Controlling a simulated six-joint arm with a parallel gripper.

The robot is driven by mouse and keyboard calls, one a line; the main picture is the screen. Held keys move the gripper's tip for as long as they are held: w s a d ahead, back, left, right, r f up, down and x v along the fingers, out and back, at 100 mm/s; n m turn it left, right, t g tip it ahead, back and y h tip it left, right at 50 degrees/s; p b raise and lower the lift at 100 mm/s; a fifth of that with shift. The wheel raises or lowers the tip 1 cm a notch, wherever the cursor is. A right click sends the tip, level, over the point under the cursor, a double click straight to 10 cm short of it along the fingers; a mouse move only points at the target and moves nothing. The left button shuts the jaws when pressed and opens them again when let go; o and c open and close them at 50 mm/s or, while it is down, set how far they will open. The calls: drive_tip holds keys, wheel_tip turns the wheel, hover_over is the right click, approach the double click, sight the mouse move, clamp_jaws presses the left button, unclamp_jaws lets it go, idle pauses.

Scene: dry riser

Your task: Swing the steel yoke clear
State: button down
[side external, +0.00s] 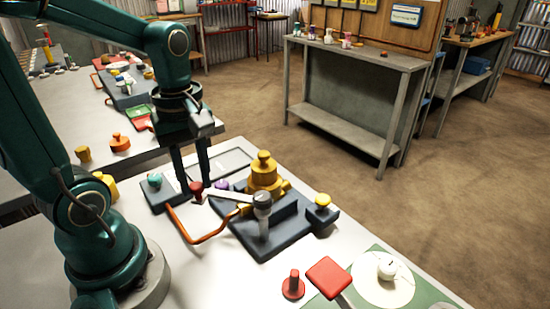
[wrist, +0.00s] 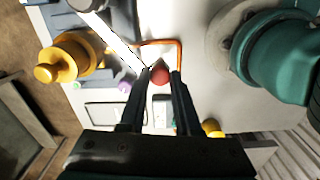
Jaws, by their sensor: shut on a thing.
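The steel yoke (side external: 230,196) is a flat pale bar running from a grey post (side external: 263,212) to a red knob (side external: 196,188) at its free end. In the wrist view the bar (wrist: 117,42) slants from upper left to the red knob (wrist: 160,76). My gripper (side external: 197,184) points down and is shut on the red knob, with one finger on each side of it. In the wrist view my gripper (wrist: 161,73) partly hides the knob's sides. A yellow stepped fitting (side external: 264,176) stands on the dark base just behind the bar.
An orange bent rod (side external: 205,239) curves low around the near left side. A purple knob (side external: 221,185), a teal knob (side external: 154,180) and a yellow knob (side external: 323,201) stand close by. A red block (side external: 328,276) and white dial (side external: 387,268) are at the front right.

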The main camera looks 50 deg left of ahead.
drive_tip(key=shift+s+d+n, duration=0.55)
drive_tip(key=shift+n, duration=0.25)
drive_tip(key=shift+d, duration=0.1)
drive_tip(key=c, duration=0.6)
unclamp_jaws()
drive_tip(key=shift+s, duration=0.1)
drive_tip(key=shift+r, duration=0.1)
wheel_tip(320, 180, up, 5)
